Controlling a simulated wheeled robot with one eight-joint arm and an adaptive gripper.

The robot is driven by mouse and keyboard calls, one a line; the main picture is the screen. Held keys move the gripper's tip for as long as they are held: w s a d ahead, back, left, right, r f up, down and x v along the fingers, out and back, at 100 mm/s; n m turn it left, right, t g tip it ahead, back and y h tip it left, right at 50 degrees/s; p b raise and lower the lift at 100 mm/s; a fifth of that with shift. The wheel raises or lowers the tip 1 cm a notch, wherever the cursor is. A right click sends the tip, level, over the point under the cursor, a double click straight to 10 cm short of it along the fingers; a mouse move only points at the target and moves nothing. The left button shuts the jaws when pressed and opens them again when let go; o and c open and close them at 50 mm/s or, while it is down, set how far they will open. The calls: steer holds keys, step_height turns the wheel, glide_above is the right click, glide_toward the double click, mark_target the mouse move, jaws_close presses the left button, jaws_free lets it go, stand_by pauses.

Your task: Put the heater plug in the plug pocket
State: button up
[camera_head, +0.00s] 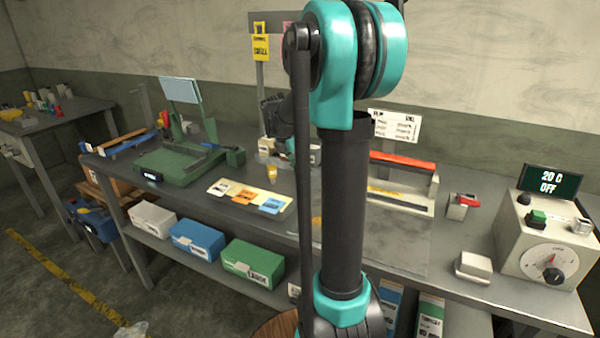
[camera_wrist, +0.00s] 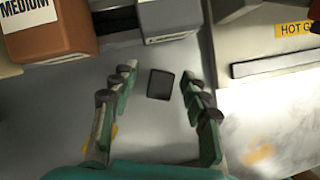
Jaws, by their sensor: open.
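My gripper (camera_wrist: 157,76) is open in the wrist view, with its green, dark-tipped fingers apart. A small dark square (camera_wrist: 160,84) shows between the fingertips on the grey bench top. I cannot tell whether it is a plug, a pocket opening or something else. No finger appears to touch it. In the head view my arm hides most of the gripper and the bench behind it. The heater control box (camera_head: 545,245) stands at the right end of the bench, with a dial and a display (camera_head: 549,182) reading "20 C OFF". I cannot clearly identify the heater plug or its pocket.
An orange-brown box marked "MEDIUM" (camera_wrist: 45,35) and a grey block (camera_wrist: 167,20) lie beyond the fingers. A red-handled sealer (camera_head: 402,163) sits behind my arm. A green machine (camera_head: 180,165) stands left. A small pale block (camera_head: 473,264) lies near the front edge.

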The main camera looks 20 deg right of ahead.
jaws_close()
steer(key=shift+r, duration=0.2)
